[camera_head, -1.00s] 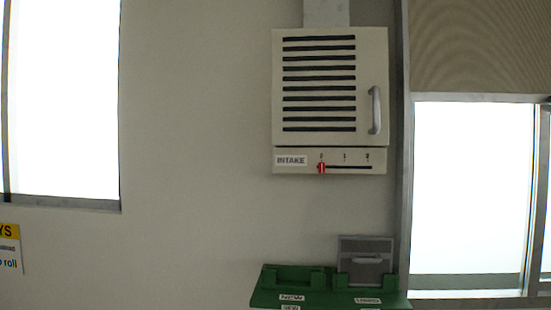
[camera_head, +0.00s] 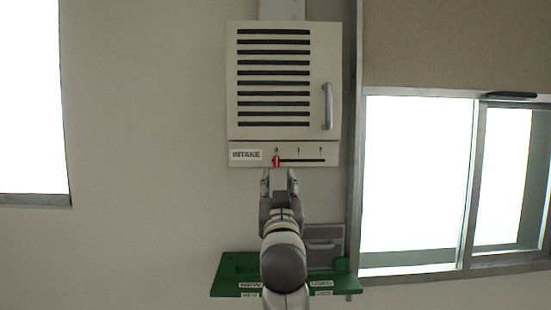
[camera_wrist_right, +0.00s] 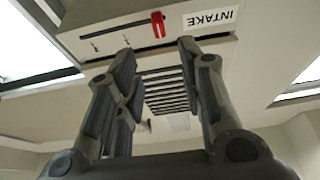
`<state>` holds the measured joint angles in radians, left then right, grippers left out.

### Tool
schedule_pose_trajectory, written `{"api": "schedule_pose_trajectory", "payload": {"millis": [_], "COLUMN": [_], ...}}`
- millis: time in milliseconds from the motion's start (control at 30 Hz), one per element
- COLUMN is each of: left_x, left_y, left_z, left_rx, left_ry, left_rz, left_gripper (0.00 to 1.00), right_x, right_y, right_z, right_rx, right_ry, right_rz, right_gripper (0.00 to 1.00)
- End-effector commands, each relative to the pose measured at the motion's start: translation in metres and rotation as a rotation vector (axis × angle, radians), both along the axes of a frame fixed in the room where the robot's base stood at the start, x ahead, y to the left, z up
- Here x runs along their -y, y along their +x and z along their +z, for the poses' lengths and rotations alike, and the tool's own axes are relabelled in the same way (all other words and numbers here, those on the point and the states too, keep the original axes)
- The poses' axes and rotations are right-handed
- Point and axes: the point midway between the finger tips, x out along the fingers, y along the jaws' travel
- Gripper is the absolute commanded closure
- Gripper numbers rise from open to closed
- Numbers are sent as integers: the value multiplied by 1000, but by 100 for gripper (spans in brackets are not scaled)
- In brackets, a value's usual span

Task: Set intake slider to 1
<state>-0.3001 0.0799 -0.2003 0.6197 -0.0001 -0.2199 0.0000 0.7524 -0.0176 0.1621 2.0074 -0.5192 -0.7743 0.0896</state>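The intake box (camera_head: 232,85) hangs on the wall, with a label strip and a slot along its bottom. The red slider knob (camera_head: 276,161) is at the left end of the slot, under the leftmost mark. The slot (camera_head: 305,160) runs right past two more marks. My right gripper (camera_head: 279,177) is just below the knob, pointing up. In the right wrist view its fingers (camera_wrist_right: 158,52) are apart and empty, and the red knob (camera_wrist_right: 158,24) shows beyond the gap between the tips, with the INTAKE label beside it. My left gripper is not in view.
A green shelf (camera_head: 228,277) with NEW and USED labels and a grey slotted part (camera_head: 325,240) are below the box, partly behind my right arm. A window (camera_head: 415,170) with a metal frame is to the right.

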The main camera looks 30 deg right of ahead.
Motion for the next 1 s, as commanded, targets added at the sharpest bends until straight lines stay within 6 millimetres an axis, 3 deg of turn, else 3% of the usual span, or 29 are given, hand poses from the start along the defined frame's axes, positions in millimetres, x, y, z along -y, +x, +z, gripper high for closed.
{"api": "schedule_pose_trajectory", "payload": {"millis": [500, 700, 1000], "left_x": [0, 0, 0], "left_y": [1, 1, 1], "left_z": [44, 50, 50], "left_rx": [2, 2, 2], "left_ry": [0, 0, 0], "left_rz": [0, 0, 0], "left_gripper": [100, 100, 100], "right_x": [40, 48, 49], "right_y": [66, 79, 81], "right_z": [34, 38, 37], "right_rx": [-5, -4, -3], "right_ry": [0, -1, -1], "right_rz": [-1, 0, 1], "right_gripper": [64, 64, 64]}}
